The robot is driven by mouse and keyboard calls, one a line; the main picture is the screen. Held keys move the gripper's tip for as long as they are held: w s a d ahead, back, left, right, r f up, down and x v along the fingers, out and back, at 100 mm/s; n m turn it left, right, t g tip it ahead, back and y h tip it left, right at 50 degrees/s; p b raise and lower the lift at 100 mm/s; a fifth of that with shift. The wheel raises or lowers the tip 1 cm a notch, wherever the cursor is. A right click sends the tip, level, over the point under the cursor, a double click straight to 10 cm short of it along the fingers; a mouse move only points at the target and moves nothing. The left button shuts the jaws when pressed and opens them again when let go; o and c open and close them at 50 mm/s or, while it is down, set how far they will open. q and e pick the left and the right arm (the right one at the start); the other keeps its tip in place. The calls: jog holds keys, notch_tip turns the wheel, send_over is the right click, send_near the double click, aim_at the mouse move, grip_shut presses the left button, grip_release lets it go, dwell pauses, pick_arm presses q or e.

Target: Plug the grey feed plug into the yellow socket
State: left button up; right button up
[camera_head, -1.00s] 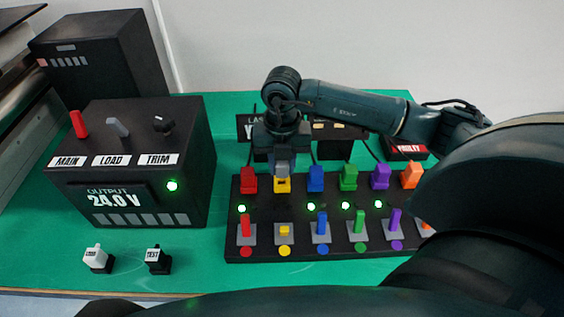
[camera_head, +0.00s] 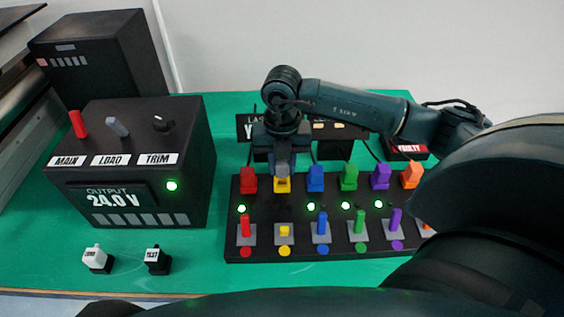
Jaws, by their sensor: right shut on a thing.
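The black panel (camera_head: 262,207) carries a row of coloured sockets at its back. The yellow socket (camera_head: 282,186) is second from the left, between the red and blue ones. My right gripper (camera_head: 282,164) is over it, fingers pointing down, shut on the grey feed plug (camera_head: 282,169). The plug's lower end meets the top of the yellow socket; how deep it sits in it is hidden. No green light shows below the yellow socket, while lights show below its neighbours. My left gripper is not in view.
A black supply box (camera_head: 140,190) reading 24.0 V stands left of the panel. Two small switches, LOAD (camera_head: 97,259) and TEST (camera_head: 158,261), stand in front of it. A FAULTY bin (camera_head: 408,150) is behind right. Green mat (camera_head: 215,265) is free between.

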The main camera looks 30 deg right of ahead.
jog(key=shift+f, duration=0.2)
dwell(0.5)
jog(key=shift+f+b, duration=0.35)
jog(key=shift+b, duration=0.15)
jog(key=shift+f, duration=0.2)
jog(key=shift+f+b, duration=0.65)
jog(key=shift+b, duration=0.05)
jog(key=o, duration=0.9)
jog(key=shift+c, duration=0.2)
jog(key=shift+o, duration=1)
